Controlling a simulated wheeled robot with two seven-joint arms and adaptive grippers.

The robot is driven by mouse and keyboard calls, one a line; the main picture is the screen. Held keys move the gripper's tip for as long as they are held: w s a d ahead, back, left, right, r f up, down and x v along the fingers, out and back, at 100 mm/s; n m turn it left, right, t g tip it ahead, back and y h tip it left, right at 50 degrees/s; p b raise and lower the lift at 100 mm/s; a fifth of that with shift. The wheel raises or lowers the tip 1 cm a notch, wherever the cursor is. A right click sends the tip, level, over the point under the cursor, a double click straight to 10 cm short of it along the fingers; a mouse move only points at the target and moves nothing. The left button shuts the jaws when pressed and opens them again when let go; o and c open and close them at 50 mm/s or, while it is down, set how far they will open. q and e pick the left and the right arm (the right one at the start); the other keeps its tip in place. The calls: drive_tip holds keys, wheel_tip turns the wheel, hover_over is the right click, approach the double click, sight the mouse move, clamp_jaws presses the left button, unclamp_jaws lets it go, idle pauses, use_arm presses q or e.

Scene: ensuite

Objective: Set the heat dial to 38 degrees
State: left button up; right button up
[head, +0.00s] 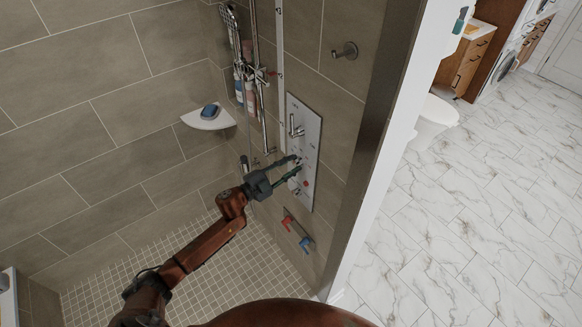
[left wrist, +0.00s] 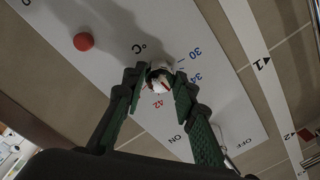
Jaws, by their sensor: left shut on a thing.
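The white control panel (head: 306,112) is fixed to the tiled shower wall; it fills much of the left wrist view (left wrist: 215,60). The heat dial (left wrist: 158,82) is a small knob with a pale face and a red mark, seen between my fingers. Around it I read °C, 30, 34 and 42; the label between 34 and 42 is hidden by a finger. My left gripper (head: 297,166) reaches the panel from the left, and its two fingers (left wrist: 155,86) are shut on the dial. The exact pointer reading is not clear. My right gripper is not in view.
A red button (left wrist: 84,41) sits on the panel near the dial. A lever handle (head: 296,127) is above it. A corner shelf (head: 209,119) with a blue item and a shower rail (head: 258,80) stand to the left.

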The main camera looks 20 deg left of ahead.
use_arm(q)
drive_tip(key=shift+m, duration=0.3)
drive_tip(key=o, duration=0.9)
drive_tip(key=shift+o, duration=1.3)
drive_tip(key=shift+s+a, duration=0.25)
drive_tip(key=v, duration=1.1)
